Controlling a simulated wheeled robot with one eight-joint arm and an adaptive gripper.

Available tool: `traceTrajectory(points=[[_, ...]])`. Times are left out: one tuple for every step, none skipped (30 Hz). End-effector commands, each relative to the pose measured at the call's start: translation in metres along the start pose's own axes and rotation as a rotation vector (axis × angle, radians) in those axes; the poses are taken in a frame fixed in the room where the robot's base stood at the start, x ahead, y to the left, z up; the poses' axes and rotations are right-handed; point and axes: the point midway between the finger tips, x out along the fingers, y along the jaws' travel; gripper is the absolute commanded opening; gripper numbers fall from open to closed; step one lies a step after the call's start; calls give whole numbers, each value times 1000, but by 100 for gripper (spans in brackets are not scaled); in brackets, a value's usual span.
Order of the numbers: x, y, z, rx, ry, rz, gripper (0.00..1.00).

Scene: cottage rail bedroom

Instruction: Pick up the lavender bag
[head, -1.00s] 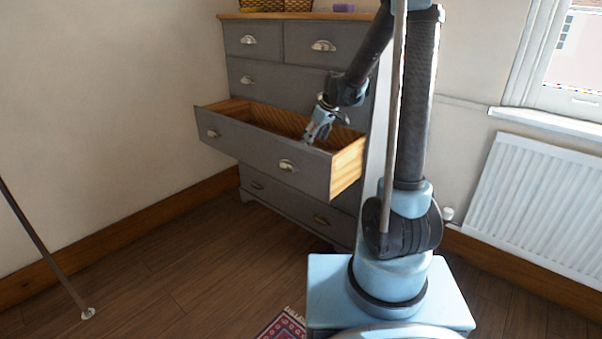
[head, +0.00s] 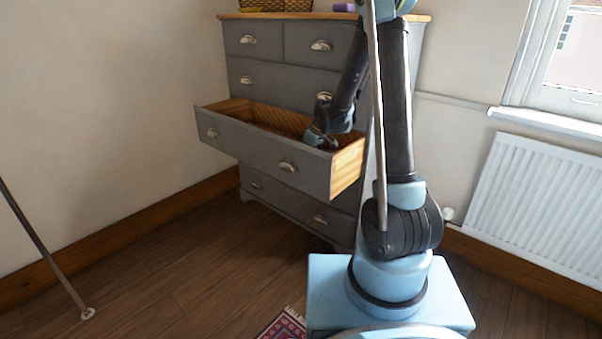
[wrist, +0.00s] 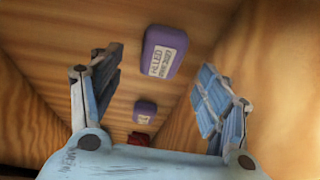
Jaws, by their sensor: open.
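My gripper (head: 319,138) is down in the open drawer (head: 250,150), near its right end. The wrist view shows my gripper (wrist: 162,62) open and empty, its two blue fingers spread wide. A purple, rounded block-like item with a white printed label (wrist: 165,52) lies on the wooden drawer floor, in line with the gap between the fingers and beyond the tips. A smaller-looking purple item with a label (wrist: 145,111) lies lower in that view. I cannot tell which is the lavender bag. Neither shows inside the drawer in the head view.
A dark red thing (wrist: 138,138) lies in the drawer, partly hidden by my gripper. Wooden drawer walls stand close on both sides. Baskets (head: 283,5) and a purple item (head: 344,7) sit on the dresser top (head: 235,16). A radiator (head: 540,195) is at the right.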

Motion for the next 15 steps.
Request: traceTrajectory(points=[[1, 0, 0, 0, 0, 0, 70], [2, 0, 0, 0, 0, 0, 70], [4, 0, 0, 0, 0, 0, 70], [6, 0, 0, 0, 0, 0, 70], [8, 0, -1, 0, 0, 0, 70], [12, -1, 0, -1, 0, 0, 70], [16, -1, 0, -1, 0, 0, 70], [19, -1, 0, -1, 0, 0, 70], [24, -1, -1, -1, 0, 0, 70], [28, -2, -1, 0, 0, 0, 70], [31, -2, 0, 0, 0, 0, 70], [36, -2, 0, 0, 0, 0, 70], [39, -2, -1, 0, 0, 0, 70], [41, -2, 0, 0, 0, 0, 70], [45, -2, 0, 0, 0, 0, 70]])
